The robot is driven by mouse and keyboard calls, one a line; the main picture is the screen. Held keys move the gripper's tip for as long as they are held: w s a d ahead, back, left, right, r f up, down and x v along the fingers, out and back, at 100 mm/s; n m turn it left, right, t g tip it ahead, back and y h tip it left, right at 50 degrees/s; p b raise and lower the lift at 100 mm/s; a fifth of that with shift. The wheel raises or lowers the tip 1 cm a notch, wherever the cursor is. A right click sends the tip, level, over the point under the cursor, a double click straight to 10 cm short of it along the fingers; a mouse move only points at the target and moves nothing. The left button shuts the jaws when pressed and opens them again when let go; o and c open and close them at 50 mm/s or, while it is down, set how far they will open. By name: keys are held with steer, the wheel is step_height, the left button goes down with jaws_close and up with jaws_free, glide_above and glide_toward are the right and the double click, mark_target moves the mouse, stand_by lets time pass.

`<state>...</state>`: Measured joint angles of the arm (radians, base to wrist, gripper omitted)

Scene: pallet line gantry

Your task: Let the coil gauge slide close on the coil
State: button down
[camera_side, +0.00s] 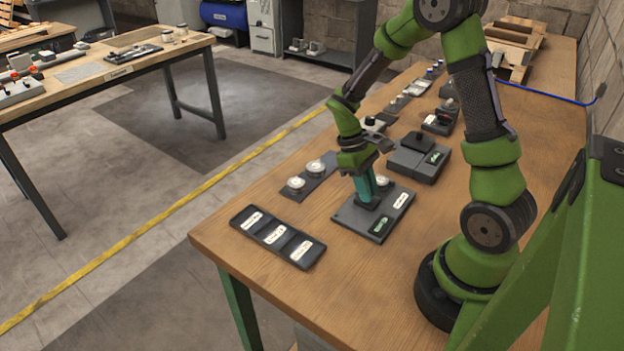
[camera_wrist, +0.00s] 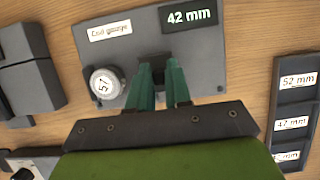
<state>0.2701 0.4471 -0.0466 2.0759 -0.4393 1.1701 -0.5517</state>
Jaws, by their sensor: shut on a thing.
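The coil gauge (camera_side: 352,216) is a flat dark grey plate on the wooden table; it also shows in the wrist view (camera_wrist: 133,50). Its display (camera_wrist: 188,16) reads 42 mm. A round coil (camera_wrist: 107,84) with a white, marked top sits on the plate, left of my fingers in the wrist view; in the side view it is behind them (camera_side: 382,181). My gripper (camera_side: 367,192) points down over the plate, its teal fingers shut on the dark slide (camera_wrist: 154,58), which they mostly hide. A gap seems to show between slide and coil, but contact cannot be told for sure.
A dark tray (camera_side: 262,240) with three labelled compartments lies near the front table edge. A grey block-like device (camera_side: 415,165) stands beyond the gauge. Bare wood separates tray and gauge.

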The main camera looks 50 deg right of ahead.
steer(key=shift+a, duration=0.25)
steer(key=c, duration=1.3)
jaws_free()
steer(key=v, duration=1.7)
steer(key=shift+r, duration=0.1)
steer(key=shift+d, duration=0.1)
